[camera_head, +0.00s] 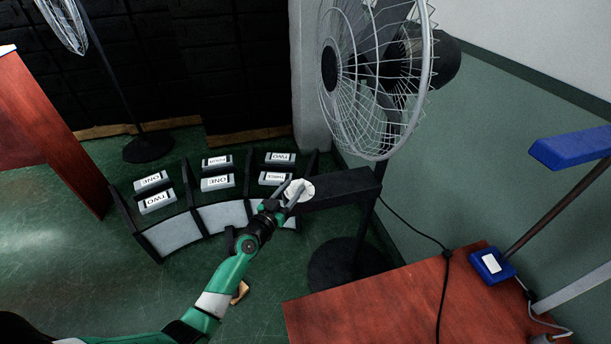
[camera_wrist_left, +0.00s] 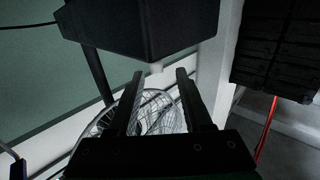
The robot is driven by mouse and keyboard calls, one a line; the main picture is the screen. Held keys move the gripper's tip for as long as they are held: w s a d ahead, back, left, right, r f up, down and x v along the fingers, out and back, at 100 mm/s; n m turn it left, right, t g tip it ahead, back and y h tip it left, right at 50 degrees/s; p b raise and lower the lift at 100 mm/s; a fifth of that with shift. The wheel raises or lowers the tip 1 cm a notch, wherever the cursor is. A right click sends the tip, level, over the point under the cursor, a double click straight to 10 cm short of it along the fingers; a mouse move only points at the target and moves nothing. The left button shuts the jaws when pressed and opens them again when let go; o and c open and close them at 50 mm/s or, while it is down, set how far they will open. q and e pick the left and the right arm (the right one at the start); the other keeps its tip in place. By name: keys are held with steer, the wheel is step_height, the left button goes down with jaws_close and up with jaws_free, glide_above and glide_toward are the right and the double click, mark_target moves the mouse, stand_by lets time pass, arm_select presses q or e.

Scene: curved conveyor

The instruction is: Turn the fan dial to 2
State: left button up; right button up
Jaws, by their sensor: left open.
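The tall grey fan (camera_head: 375,80) stands against the green wall, with a dark box (camera_head: 342,187) on its pole. A pale round dial (camera_head: 306,189) sits at the left end of this box. My left gripper (camera_head: 293,190) is open at the dial, its fingers overlapping it in the head view. In the left wrist view, a small pale knob (camera_wrist_left: 155,68) shows under the dark box (camera_wrist_left: 140,25), between the open left gripper's (camera_wrist_left: 160,78) fingertips. Contact cannot be told. The dial's markings and setting cannot be read. My right gripper is out of view.
A dark rack of labelled blocks (camera_head: 218,183) lies left of the gripper. A wooden table (camera_head: 400,305) with a blue device (camera_head: 491,265) and a cable stands at lower right. A second fan (camera_head: 148,147) stands at the back left. Green floor is open at left.

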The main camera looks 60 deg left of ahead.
arm_select(q)
steer(key=b+x, duration=0.2)
steer(key=x, duration=0.5)
steer(key=shift+w+f, duration=0.2)
steer(key=shift+d, duration=0.15)
steer(key=shift+s, duration=0.1)
jaws_close()
